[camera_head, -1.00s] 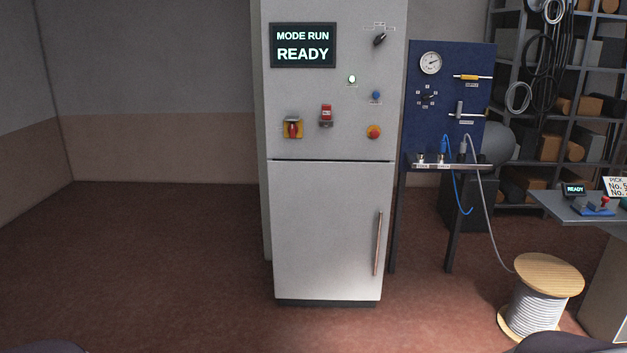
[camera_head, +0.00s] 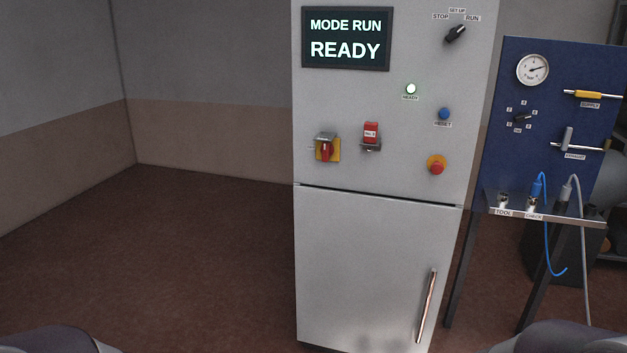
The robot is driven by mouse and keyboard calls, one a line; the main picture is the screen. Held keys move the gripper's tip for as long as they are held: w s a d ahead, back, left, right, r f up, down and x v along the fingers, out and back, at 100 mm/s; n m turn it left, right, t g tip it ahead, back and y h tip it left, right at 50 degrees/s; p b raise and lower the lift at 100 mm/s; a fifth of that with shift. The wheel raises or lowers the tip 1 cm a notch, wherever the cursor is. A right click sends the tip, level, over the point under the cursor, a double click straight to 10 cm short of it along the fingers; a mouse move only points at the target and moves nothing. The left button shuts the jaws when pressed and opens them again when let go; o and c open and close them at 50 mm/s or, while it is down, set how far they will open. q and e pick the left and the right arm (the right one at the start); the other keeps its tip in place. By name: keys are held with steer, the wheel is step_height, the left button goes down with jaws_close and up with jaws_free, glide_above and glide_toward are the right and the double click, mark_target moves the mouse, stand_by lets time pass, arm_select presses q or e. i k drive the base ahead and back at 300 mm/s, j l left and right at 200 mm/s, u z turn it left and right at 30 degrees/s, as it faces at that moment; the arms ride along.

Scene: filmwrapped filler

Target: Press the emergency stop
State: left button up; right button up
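The emergency stop is a red mushroom button (camera_head: 436,167) on a yellow base, at the lower right of the upper panel of a grey cabinet (camera_head: 350,270). Nothing touches it. The cabinet's display (camera_head: 346,38) reads "MODE RUN READY". Parts of my own arms show at the bottom left and bottom right corners, but neither gripper is in view.
The panel also has a blue RESET button (camera_head: 444,113), a black mode selector (camera_head: 456,34), a red-yellow rotary switch (camera_head: 326,148) and a red tagged part (camera_head: 371,134). A blue board (camera_head: 550,110) with a shelf and hoses stands right. The floor left is clear.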

mark_target(436, 167)
steer(key=l, duration=0.45)
steer(key=i+l, duration=0.15)
steer(key=l, duration=0.3)
steer(key=l+z, duration=0.1)
steer(key=l, duration=0.35)
